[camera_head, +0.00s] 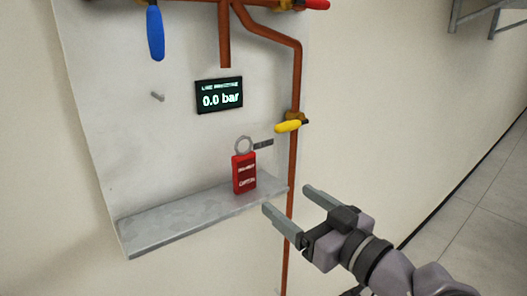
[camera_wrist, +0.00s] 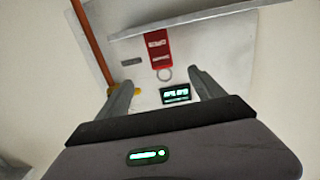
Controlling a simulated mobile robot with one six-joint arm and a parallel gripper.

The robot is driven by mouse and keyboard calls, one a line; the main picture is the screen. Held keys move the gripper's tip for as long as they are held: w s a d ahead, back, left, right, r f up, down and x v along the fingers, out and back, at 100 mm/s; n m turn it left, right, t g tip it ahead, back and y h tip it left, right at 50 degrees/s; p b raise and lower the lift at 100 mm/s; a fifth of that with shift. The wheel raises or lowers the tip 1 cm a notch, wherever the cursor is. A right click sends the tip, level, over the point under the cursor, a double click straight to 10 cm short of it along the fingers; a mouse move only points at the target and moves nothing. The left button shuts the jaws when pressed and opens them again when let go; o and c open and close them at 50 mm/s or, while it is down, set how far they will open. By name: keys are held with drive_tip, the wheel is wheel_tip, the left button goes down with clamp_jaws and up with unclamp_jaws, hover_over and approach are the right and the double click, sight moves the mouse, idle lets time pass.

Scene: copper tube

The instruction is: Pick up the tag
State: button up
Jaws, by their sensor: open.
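The red tag (camera_head: 244,173) with white lettering and a grey ring at its top stands upright at the back of a grey metal shelf (camera_head: 190,215) on the wall panel. In the wrist view the tag (camera_wrist: 158,50) appears upside down, between and beyond the fingers. My gripper (camera_head: 294,207) is open and empty, to the right of the tag and in front of the shelf's right end. It is apart from the tag. Its two fingers also show in the wrist view (camera_wrist: 163,85).
A copper pipe (camera_head: 294,170) runs down the panel's right side, with a yellow-handled valve (camera_head: 289,126) near the tag. A small grey plate (camera_head: 263,144) is beside the tag's ring. A display (camera_head: 219,95) reads 0.0 bar. A peg (camera_head: 157,96) and a blue handle (camera_head: 155,33) are at upper left. The shelf's left part is clear.

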sight(247, 171)
drive_tip(key=p+x, duration=0.3)
drive_tip(key=x, duration=0.9)
drive_tip(key=shift+w+f, duration=0.2)
drive_tip(key=shift+w, duration=0.15)
drive_tip(key=x, duration=0.5)
drive_tip(key=shift+a+f, duration=0.25)
drive_tip(key=shift+f, duration=0.05)
drive_tip(key=shift+s+d+r, duration=0.1)
drive_tip(key=shift+s, duration=0.1)
drive_tip(key=c, duration=1.5)
drive_tip(key=shift+o, duration=0.2)
